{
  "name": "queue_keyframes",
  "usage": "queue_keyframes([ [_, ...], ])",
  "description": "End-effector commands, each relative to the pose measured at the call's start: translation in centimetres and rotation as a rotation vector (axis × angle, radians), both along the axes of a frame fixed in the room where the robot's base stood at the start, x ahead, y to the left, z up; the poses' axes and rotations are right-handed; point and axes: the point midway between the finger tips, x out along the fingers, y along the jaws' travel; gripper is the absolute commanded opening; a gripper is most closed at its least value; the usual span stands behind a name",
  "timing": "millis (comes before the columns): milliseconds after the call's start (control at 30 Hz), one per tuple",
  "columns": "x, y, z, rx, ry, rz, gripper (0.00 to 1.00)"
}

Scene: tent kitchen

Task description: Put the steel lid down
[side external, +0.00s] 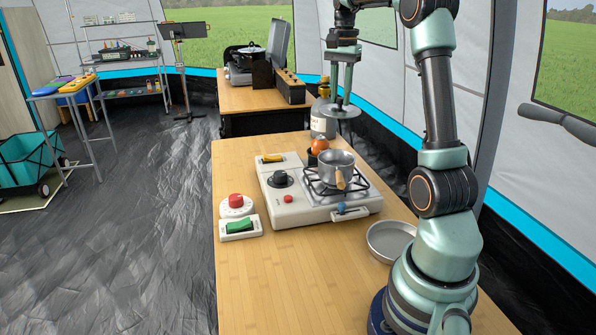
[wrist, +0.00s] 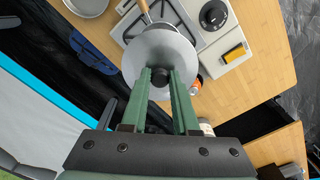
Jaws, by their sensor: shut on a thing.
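My gripper (side external: 341,97) is shut on the dark knob of the steel lid (side external: 335,110), a round grey disc held in the air. In the side view the lid hangs above and behind the steel pot (side external: 336,171), clear of it. In the wrist view my gripper (wrist: 160,77) points at the lid (wrist: 150,48), which covers most of the pot; the wooden handle (wrist: 145,10) sticks out beyond it. The pot stands on the burner grate of the white stove (side external: 300,207). A shallow steel dish (side external: 390,242) lies on the table beside my base.
The front of the wooden table (side external: 290,285) is clear.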

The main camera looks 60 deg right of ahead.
Motion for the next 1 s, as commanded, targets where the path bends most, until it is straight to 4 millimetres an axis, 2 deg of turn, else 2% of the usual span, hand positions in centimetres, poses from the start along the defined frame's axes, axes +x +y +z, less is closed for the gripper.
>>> queue_keyframes([
  [33,0.1,-0.1,1.5,-0.004,-0.004,0.000,0.00],
  [200,0.0,0.0,4.4,-0.001,-0.001,0.000,0.00],
  [433,0.1,0.1,6.3,0.000,0.000,0.002,0.00],
  [567,1.1,1.9,6.3,0.001,0.001,0.020,0.00],
  [667,2.6,4.9,5.7,0.002,0.002,0.050,0.00],
  [833,4.9,12.5,3.7,0.002,0.002,0.115,0.00],
  [1000,5.3,20.4,1.3,0.002,0.002,0.180,0.00],
])
